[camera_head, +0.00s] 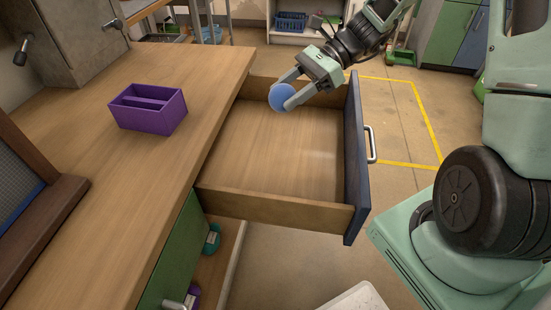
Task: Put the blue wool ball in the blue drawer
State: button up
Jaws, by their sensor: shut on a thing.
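The blue wool ball (281,97) is between the fingers of my gripper (287,94), which is shut on it. The ball shows over the far part of the open drawer; its exact height above the drawer floor is hard to tell. The blue drawer (355,150) is pulled well out from under the wooden counter, with its blue front and pale handle on the right. Its wooden inside looks empty. My arm reaches in from the upper right, past the drawer's far right corner.
A purple divided box (148,109) stands on the wooden counter (110,215). A green front (175,250) is below the counter, beside an opening holding a teal item (212,239). Yellow floor lines (420,105) lie behind the drawer.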

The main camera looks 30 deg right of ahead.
jog(key=s+a+f+n+g+b, duration=0.1)
jog(key=f, duration=0.2)
jog(key=a+f+n+g+b, duration=0.1)
jog(key=a+f+b, duration=0.1)
jog(key=f, duration=0.2)
jog(key=s+a+f+n+g+b, duration=0.1)
jog(key=f, duration=0.3)
jog(key=shift+s+a+n+g+b, duration=0.3)
jog(key=shift+s+a+n+b, duration=0.05)
jog(key=shift+n, duration=0.05)
jog(key=shift+f+b, duration=0.5)
jog(key=shift+f, duration=1.65)
jog(key=shift+f, duration=0.1)
jog(key=o, duration=1)
